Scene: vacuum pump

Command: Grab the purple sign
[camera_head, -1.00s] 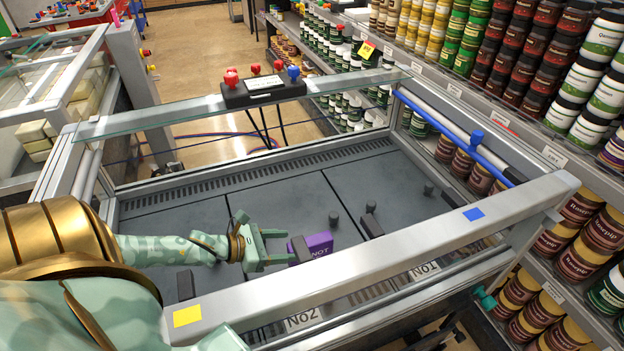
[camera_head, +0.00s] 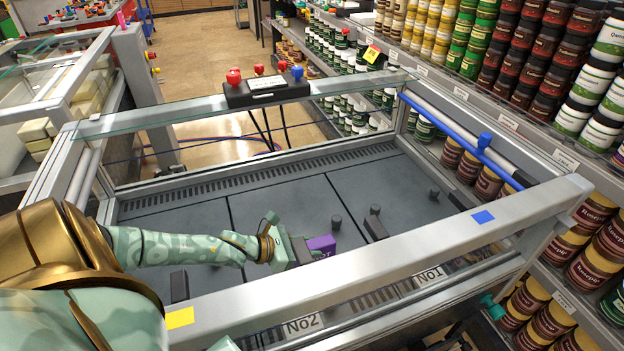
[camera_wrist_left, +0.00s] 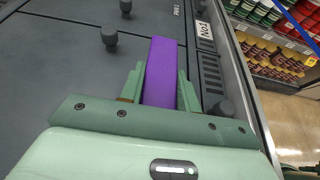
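The purple sign (camera_head: 322,243) stands on the grey top of the machine, near its front rail. In the left wrist view the sign (camera_wrist_left: 162,68) runs lengthwise between the two green fingers of my left gripper (camera_wrist_left: 162,82), one on each side. In the head view my left gripper (camera_head: 300,250) covers most of the sign; its far end shows past the fingers. I cannot tell whether the fingers press on the sign or leave a thin gap. My right gripper is not in view.
A metal front rail (camera_head: 380,250) runs close in front. A control box (camera_head: 265,92) sits at the back. Shelves of jars stand at the right.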

